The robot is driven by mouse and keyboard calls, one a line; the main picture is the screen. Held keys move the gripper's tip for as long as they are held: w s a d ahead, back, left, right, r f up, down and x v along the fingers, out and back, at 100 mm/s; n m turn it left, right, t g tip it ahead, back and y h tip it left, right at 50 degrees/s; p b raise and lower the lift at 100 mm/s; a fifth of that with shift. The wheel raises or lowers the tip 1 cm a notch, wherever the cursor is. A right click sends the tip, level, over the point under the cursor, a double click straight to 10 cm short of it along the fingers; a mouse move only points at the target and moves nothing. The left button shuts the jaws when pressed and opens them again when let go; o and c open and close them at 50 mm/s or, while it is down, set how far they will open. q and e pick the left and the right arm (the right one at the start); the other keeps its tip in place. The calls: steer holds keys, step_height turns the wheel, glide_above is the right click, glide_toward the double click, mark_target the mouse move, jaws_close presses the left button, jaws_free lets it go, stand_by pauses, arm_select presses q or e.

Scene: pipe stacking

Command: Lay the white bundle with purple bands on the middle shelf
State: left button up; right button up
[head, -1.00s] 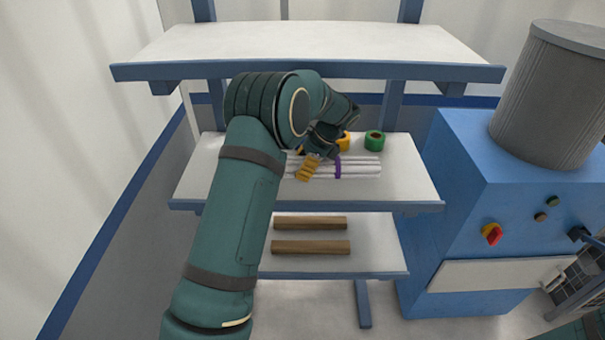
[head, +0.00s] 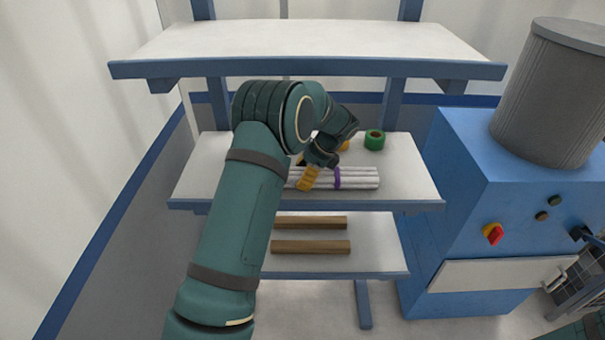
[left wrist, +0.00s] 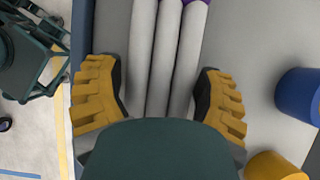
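The white bundle with purple bands (head: 360,178) lies lengthwise along the front part of the middle shelf (head: 410,185). One purple band shows in the head view; the bundle's left end is hidden behind my arm. My left gripper (head: 306,172) is over the bundle's left part, its yellow fingers pointing down. In the left wrist view, my left gripper (left wrist: 160,95) has its fingers apart, one on each side of the white bundle (left wrist: 157,50), with narrow gaps beside it. A purple band shows at that view's top edge.
A green roll (head: 374,140) and a partly hidden yellow roll (head: 345,146) stand behind the bundle; a blue roll (left wrist: 300,95) shows in the wrist view. The upper shelf (head: 300,45) is empty and overhangs. Wooden bars (head: 310,247) lie below. A blue machine (head: 490,200) stands right.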

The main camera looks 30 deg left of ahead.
mark_target(346, 172)
arm_select(q)
steer(key=o, duration=0.3)
steer(key=shift+r, duration=0.1)
steer(key=shift+r, duration=0.15)
steer(key=p+v, duration=0.1)
steer(key=v, duration=0.3)
steer(key=shift+s+a+r, duration=0.1)
steer(key=shift+a+r, duration=0.05)
steer(key=shift+a, duration=0.05)
steer(key=w+d, duration=0.2)
steer(key=d, duration=0.1)
steer(key=w+d, duration=0.2)
steer(key=d, duration=0.1)
steer(key=w+d+p, duration=0.1)
steer(key=w+d, duration=0.1)
steer(key=d, duration=0.2)
steer(key=shift+w+d, duration=0.1)
